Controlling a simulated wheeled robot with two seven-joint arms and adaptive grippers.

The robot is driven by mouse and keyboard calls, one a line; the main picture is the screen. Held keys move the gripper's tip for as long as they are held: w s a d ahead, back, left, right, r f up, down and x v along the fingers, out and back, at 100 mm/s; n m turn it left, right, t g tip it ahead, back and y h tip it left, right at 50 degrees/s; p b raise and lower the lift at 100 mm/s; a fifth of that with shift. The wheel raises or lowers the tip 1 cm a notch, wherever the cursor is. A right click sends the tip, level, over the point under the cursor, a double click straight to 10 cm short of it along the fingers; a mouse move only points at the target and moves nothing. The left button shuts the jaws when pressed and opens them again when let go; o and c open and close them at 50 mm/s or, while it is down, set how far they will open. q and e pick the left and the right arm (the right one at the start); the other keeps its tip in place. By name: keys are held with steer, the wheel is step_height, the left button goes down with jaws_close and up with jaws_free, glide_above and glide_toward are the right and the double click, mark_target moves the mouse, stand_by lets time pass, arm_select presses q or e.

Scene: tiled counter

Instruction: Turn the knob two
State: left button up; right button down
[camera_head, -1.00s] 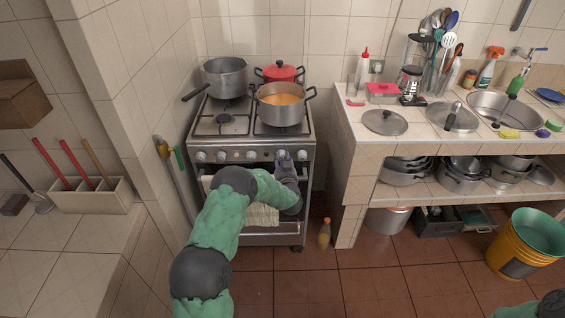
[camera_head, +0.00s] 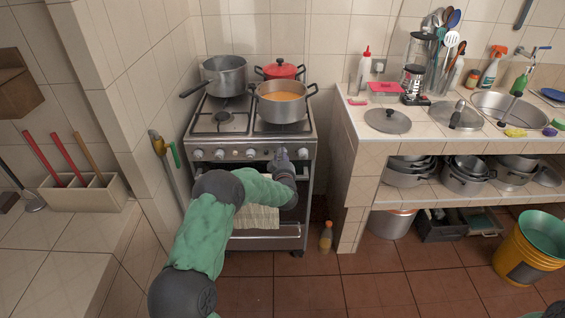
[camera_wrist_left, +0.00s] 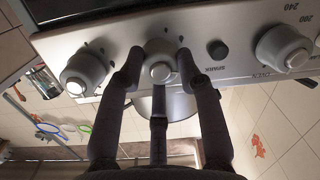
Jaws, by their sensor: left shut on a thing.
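The stove (camera_head: 236,170) has a row of silver knobs along its front panel. My left gripper (camera_head: 281,155) is at the right part of this row and hides the knob it holds in the head view. In the left wrist view the gripper (camera_wrist_left: 160,75) has dark fingers on both sides of a round silver knob (camera_wrist_left: 161,50) and one finger below it. It is shut on this knob. Another knob (camera_wrist_left: 84,72) is to its left, and a dark spark button (camera_wrist_left: 217,49) and the oven knob (camera_wrist_left: 284,47) are to its right. My right gripper is out of view.
A pot of orange soup (camera_head: 282,107), a grey pot (camera_head: 226,78) and a red pot (camera_head: 279,71) stand on the stove. A cloth (camera_head: 256,218) hangs on the oven front below my arm. A bottle (camera_head: 326,237) stands on the floor to the right.

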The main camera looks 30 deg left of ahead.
arm_select(q)
steer(key=shift+a+r+n+b, duration=0.15)
steer(key=shift+n+b, duration=0.8)
steer(key=shift+n, duration=0.35)
steer(key=o, duration=1.2)
steer(key=shift+c, duration=0.2)
steer(key=shift+s, duration=0.1)
steer(key=v, duration=1.2)
steer(key=shift+a, duration=0.15)
